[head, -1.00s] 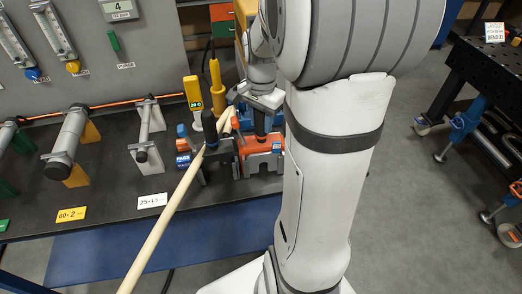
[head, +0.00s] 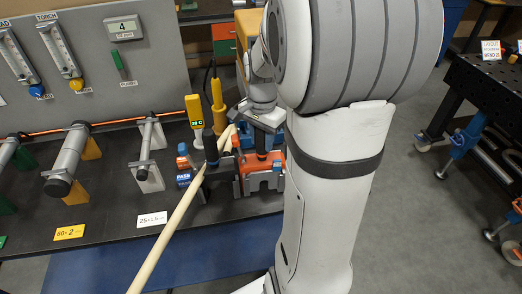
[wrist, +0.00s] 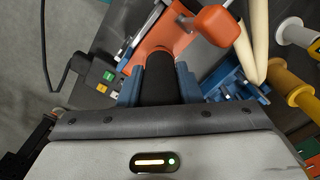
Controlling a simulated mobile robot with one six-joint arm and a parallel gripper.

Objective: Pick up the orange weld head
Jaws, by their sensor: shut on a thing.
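The orange weld head (head: 263,166) sits on the dark bench among other tools in the head view. In the wrist view its orange body (wrist: 160,35) lies just beyond the jaws, with a black cylindrical grip (wrist: 160,80) toward me. My gripper (wrist: 160,88) is shut around this black grip, with a blue finger on each side. In the head view my gripper (head: 262,140) is above the weld head, partly hidden by my arm. Whether the weld head touches the bench cannot be told.
A dark-topped tool (head: 211,151) stands left of the weld head, with yellow tools (head: 217,105) behind. Tube samples (head: 148,150) stand further left. A black perforated table (head: 490,85) is at right.

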